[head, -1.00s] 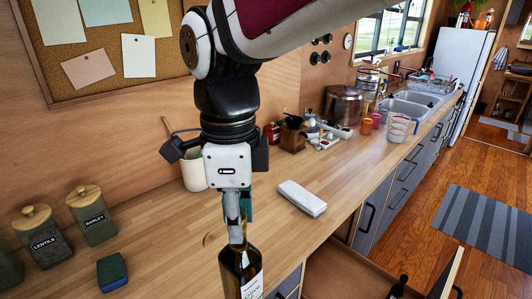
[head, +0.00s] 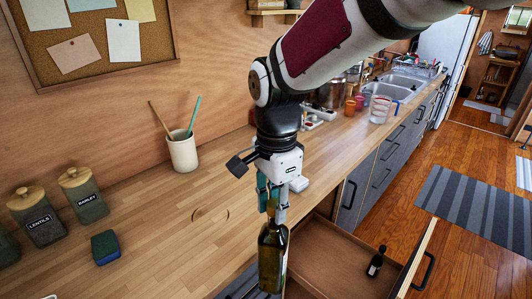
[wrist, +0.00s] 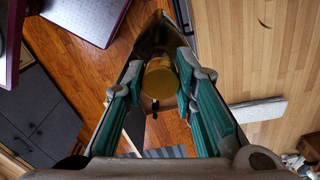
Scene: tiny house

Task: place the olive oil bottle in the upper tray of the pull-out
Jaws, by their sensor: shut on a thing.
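The olive oil bottle (head: 272,262) is dark with a label along its right side, and hangs upright in my gripper (head: 271,203). My gripper is shut on its neck. In the wrist view the bottle's amber top (wrist: 160,78) shows between the two green-padded fingers (wrist: 163,92). The bottle appears near the counter's front edge, left of the open pull-out. The pull-out's wooden tray (head: 335,262) lies lower right of the bottle. A small dark bottle (head: 376,263) is in the tray. The bottle hides part of the tray's left side, and any lower tray is hidden.
The pull-out's front panel (head: 412,268) juts into the floor space. Open floor lies to the right.

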